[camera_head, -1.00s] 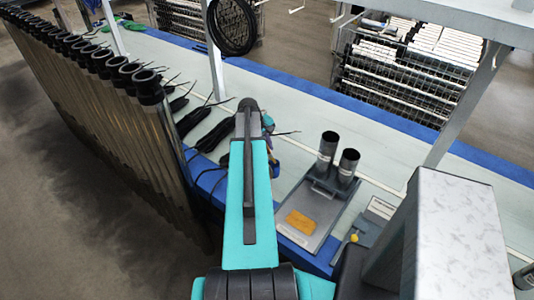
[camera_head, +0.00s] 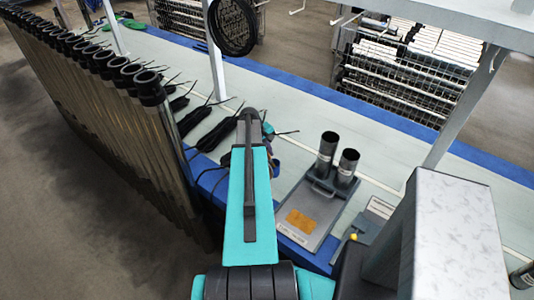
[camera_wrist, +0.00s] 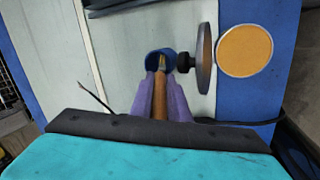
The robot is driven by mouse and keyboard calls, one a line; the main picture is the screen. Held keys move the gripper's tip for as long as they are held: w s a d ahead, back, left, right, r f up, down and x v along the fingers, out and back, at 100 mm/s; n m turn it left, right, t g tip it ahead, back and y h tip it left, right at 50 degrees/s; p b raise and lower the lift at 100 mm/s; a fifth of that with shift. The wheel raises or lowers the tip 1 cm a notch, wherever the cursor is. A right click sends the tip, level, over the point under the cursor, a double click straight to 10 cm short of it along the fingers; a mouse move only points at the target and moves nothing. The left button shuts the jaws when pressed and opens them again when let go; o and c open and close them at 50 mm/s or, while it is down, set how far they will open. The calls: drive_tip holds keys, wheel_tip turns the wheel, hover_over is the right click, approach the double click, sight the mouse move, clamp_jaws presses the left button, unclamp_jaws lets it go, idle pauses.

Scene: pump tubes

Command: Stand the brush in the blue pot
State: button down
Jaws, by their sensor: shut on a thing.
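The brush (camera_wrist: 160,97) shows in the wrist view as a brown wooden handle between the purple fingers of my gripper (camera_wrist: 162,90), which is shut on it. The blue pot (camera_wrist: 151,64) is just beyond the fingertips, and the brush's far end lines up with its opening. I cannot tell whether that end is inside the pot or only above it. In the head view my arm hides most of the gripper, the brush and the pot.
An orange disc (camera_wrist: 244,51) and a dark round-edged thing (camera_wrist: 204,62) are close on the right in the wrist view. In the head view, a grey stand with two dark tubes (camera_head: 327,150) is to the right, black bundles (camera_head: 218,133) to the left.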

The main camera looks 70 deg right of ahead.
drive_tip(key=shift+f+b, duration=0.4)
drive_tip(key=shift+f, duration=0.25)
drive_tip(key=c, duration=1.7)
unclamp_jaws()
drive_tip(key=shift+r, duration=0.1)
drive_tip(key=shift+r+p, duration=0.5)
drive_tip(key=shift+r, duration=0.15)
drive_tip(key=shift+b+v, duration=2)
drive_tip(key=shift+v, duration=3.95)
